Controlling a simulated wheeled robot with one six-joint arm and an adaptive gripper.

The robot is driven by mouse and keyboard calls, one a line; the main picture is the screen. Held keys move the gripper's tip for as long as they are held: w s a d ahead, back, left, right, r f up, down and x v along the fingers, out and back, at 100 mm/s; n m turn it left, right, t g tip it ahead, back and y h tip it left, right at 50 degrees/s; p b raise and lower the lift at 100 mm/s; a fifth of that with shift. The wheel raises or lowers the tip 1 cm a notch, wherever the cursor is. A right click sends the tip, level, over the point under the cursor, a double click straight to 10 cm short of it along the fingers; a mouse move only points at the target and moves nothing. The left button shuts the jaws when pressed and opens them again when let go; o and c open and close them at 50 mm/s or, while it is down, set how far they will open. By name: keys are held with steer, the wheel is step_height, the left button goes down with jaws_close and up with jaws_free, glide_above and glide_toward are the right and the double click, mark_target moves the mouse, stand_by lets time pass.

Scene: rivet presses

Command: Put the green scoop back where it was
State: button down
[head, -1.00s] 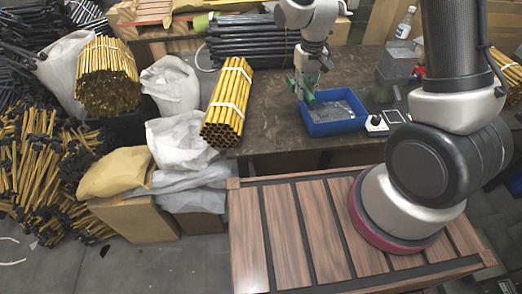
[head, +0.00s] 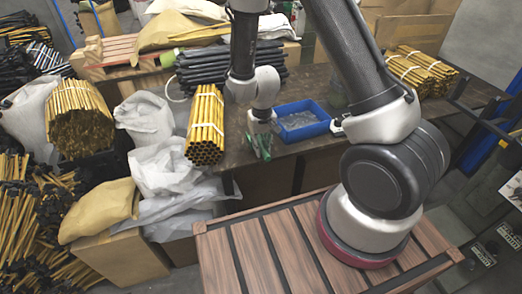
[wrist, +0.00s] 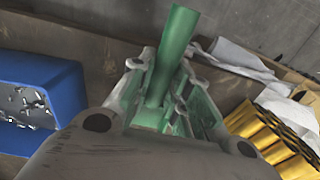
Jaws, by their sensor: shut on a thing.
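My gripper (head: 261,146) is at the left of the blue tray, near the table's front edge. It is shut on the green scoop. In the wrist view the scoop's green handle (wrist: 172,50) stands up between the fingers of the gripper (wrist: 155,98). The scoop's far end is hidden by the gripper. The blue tray (head: 303,133) holds small metallic pieces, and its wall shows at the left of the wrist view (wrist: 62,83). I cannot tell whether the scoop touches the table.
A bundle of yellow tubes (head: 206,125) lies left of my gripper, with white bags (head: 145,118) beyond. Black tubes (head: 215,70) lie behind on the table (head: 325,90). More yellow bundles (head: 420,72) lie at the right. A slatted wooden surface (head: 265,250) is in front.

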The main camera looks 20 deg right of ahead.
steer(key=shift+f, duration=0.95)
steer(key=shift+f, duration=0.15)
steer(key=c, duration=1.3)
jaws_free()
steer(key=shift+c, duration=0.2)
step_height(320, 180, up, 12)
steer(key=shift+d+r, duration=0.1)
steer(key=shift+r, duration=0.15)
step_height(320, 180, up, 7)
glide_above(262, 144)
steer(key=s+d, duration=0.1)
steer(key=d, duration=0.2)
steer(key=s+d+r+t, duration=0.2)
steer(key=s+d+r, duration=0.25)
steer(key=r, duration=0.25)
steer(key=s+d+r+t, duration=0.1)
steer(key=s+d+r, duration=0.35)
steer(key=r, duration=0.25)
steer(key=s+d+r, duration=0.1)
steer(key=s+r, duration=0.1)
steer(key=s, duration=0.3)
steer(key=s+d+r+t, duration=0.1)
steer(key=s+r, duration=0.2)
steer(key=s, duration=0.2)
steer(key=shift+s+d, duration=0.15)
steer(key=shift+d, duration=0.2)
